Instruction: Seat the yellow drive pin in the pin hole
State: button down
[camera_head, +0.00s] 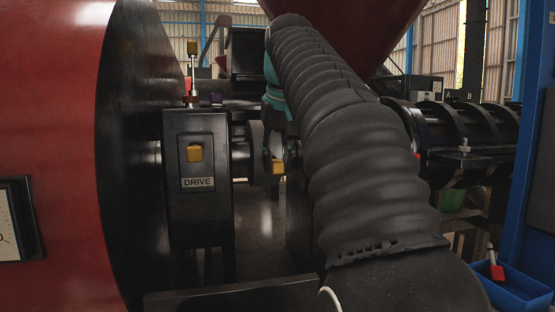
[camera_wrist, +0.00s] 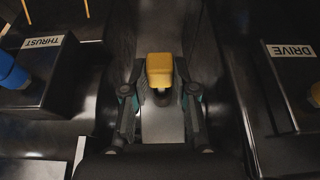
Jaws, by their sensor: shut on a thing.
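The yellow drive pin (camera_wrist: 160,70) shows its block-shaped yellow head in the middle of the wrist view. My gripper (camera_wrist: 161,97) is shut on it, with one dark finger on each side. In the head view a small yellow piece (camera_head: 278,167), apparently the same pin, shows just left of my sleeved arm, right of the DRIVE box (camera_head: 197,210). My arm hides most of my gripper there. Another yellow piece (camera_head: 195,153) sits on the DRIVE box's front; its edge also shows in the wrist view (camera_wrist: 316,93). I cannot make out the pin hole.
A THRUST box (camera_wrist: 45,75) with a blue piece (camera_wrist: 10,70) stands left in the wrist view. A large red-and-black round body (camera_head: 75,120) fills the head view's left. A blue bin (camera_head: 520,295) with a red-handled item (camera_head: 496,270) is at lower right.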

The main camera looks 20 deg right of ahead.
jog(key=shift+w, duration=0.2)
jog(key=c, duration=0.8)
grip_release()
jog(key=shift+c, duration=0.2)
jog(key=shift+r, duration=0.1)
jog(key=shift+v, duration=2)
jog(key=shift+s+r, duration=0.2)
jog(key=shift+r, duration=0.25)
jog(key=s+a, duration=0.2)
jog(key=s, duration=0.9)
jog(key=shift+s+a, duration=0.2)
jog(key=shift+s, duration=0.15)
